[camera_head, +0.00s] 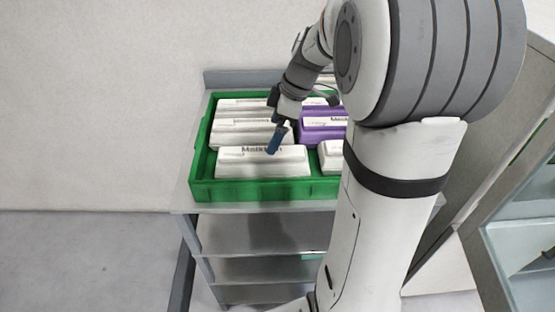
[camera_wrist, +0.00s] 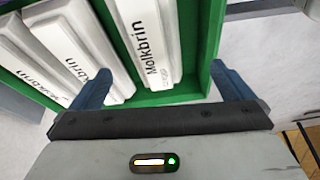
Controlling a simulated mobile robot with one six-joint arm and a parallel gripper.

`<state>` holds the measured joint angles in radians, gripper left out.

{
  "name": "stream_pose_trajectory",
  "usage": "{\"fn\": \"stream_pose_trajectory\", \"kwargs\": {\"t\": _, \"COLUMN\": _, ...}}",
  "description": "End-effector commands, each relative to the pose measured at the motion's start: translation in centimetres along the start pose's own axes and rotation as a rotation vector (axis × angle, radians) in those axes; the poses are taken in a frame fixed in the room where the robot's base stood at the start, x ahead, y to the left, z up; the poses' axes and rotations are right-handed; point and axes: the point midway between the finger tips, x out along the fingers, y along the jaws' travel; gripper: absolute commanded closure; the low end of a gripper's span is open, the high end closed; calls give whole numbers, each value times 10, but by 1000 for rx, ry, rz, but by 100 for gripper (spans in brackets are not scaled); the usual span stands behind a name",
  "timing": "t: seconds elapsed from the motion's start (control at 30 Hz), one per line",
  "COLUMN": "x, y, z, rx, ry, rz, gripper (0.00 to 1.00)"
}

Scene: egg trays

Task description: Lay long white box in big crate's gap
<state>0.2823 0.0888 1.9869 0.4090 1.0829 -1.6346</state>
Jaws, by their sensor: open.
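The big green crate (camera_head: 264,190) stands on the grey rack's top. It holds several long white boxes in rows; the front-left white box (camera_head: 262,164) lies flat near its front wall. In the wrist view, a white box lettered "Molkbrin" (camera_wrist: 152,40) lies beside the crate's green wall (camera_wrist: 212,40). My gripper (camera_head: 276,140) is over the crate's left half, pointing down, near the front-left box. In the wrist view its two fingers (camera_wrist: 160,72) stand wide apart with nothing held between them. My arm hides the crate's right part, so I cannot tell where a gap is.
Purple boxes (camera_head: 320,124) lie right of the middle in the crate, and a short white box (camera_head: 331,156) is partly hidden by my arm. Lower shelves (camera_head: 262,236) are empty where visible. A glass-fronted cabinet (camera_head: 520,240) stands at the right.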

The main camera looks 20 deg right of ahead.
Motion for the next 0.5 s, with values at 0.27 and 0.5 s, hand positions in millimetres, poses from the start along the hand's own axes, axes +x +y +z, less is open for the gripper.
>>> {"fn": "stream_pose_trajectory", "kwargs": {"t": 0.27, "x": -11, "y": -90, "z": 0, "rx": 464, "ry": -113, "rz": 123, "gripper": 0}}
{"fn": "stream_pose_trajectory", "kwargs": {"t": 0.5, "x": -10, "y": -155, "z": 19, "rx": 869, "ry": -116, "rz": 286, "gripper": 0}}
